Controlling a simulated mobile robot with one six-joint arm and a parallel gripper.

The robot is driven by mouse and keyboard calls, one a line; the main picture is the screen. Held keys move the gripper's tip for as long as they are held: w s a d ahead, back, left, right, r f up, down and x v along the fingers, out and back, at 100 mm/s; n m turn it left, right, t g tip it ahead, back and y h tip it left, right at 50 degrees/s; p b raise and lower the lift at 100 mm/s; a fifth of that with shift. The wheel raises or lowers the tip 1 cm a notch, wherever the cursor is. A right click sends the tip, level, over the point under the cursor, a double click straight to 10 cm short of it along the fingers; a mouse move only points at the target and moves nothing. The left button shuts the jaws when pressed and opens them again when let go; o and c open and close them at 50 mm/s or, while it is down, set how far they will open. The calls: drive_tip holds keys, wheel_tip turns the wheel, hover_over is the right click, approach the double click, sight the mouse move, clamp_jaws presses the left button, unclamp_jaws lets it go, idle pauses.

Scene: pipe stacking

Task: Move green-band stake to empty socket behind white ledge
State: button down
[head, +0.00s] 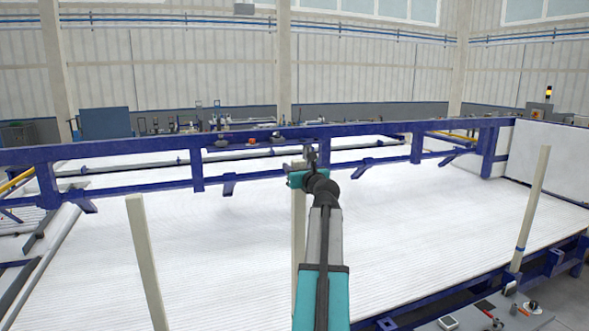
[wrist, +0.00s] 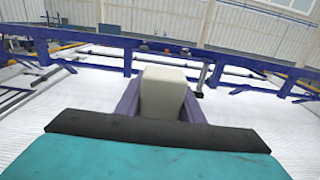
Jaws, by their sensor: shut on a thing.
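My gripper (head: 298,172) is at the middle of the head view, shut on a pale upright stake (head: 298,235). The stake hangs below the jaws, partly behind my arm, and its lower end is hidden. In the wrist view the blunt beige top of the stake (wrist: 163,92) shows between the two purple-blue fingers. No green band shows on its visible part. A broad white ribbed surface (head: 420,215) lies behind and around it; I cannot tell whether this is the white ledge. No empty socket can be made out.
A pale stake (head: 148,265) stands at the left and another (head: 535,195), with a blue band, at the right. A long blue beam frame (head: 375,129) crosses behind my gripper. Small tools (head: 490,315) lie at the lower right. The white surface looks clear.

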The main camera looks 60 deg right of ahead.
drive_tip(key=shift+f+b, duration=1.25)
drive_tip(key=shift+f, duration=1.1)
idle(0.6)
drive_tip(key=c, duration=1.1)
unclamp_jaws()
drive_tip(key=shift+s, duration=0.1)
drive_tip(key=shift+f, duration=0.15)
drive_tip(key=shift+s+a, duration=0.1)
drive_tip(key=shift+b+v, duration=1.6)
drive_tip(key=shift+v, duration=5.15)
